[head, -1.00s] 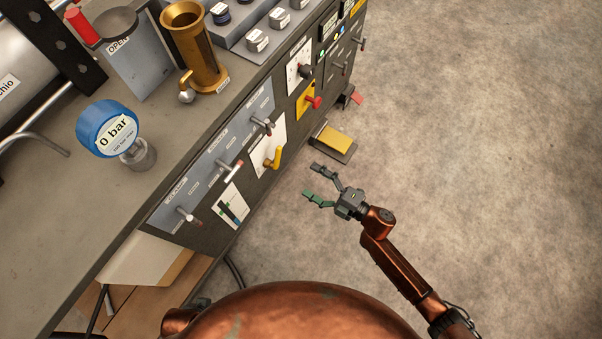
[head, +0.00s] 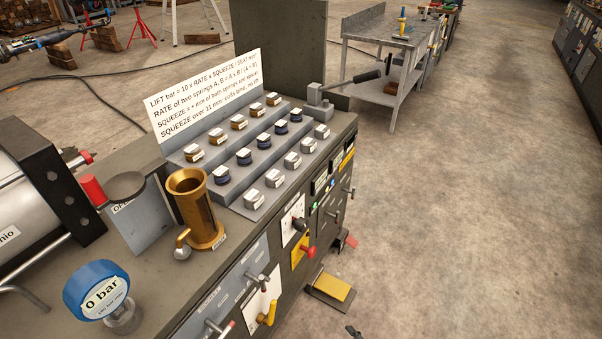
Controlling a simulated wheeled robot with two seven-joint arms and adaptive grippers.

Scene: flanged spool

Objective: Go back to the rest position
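Only a small dark tip, which looks like a finger of my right gripper (head: 354,331), shows at the bottom edge of the head view. It is over the floor to the right of the grey bench (head: 145,260). The rest of that gripper is cut off, so its opening is hidden. On the bench stand a blue gauge (head: 97,291) reading 0 bar and a brass cylinder (head: 200,212), open at the top.
A stepped rack (head: 215,165) holds several labelled pieces below a white sign (head: 207,90). Levers and a yellow handle (head: 267,314) stick out of the bench front. A yellow pedal (head: 332,287) is on the floor. Floor to the right is clear up to another table (head: 385,50).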

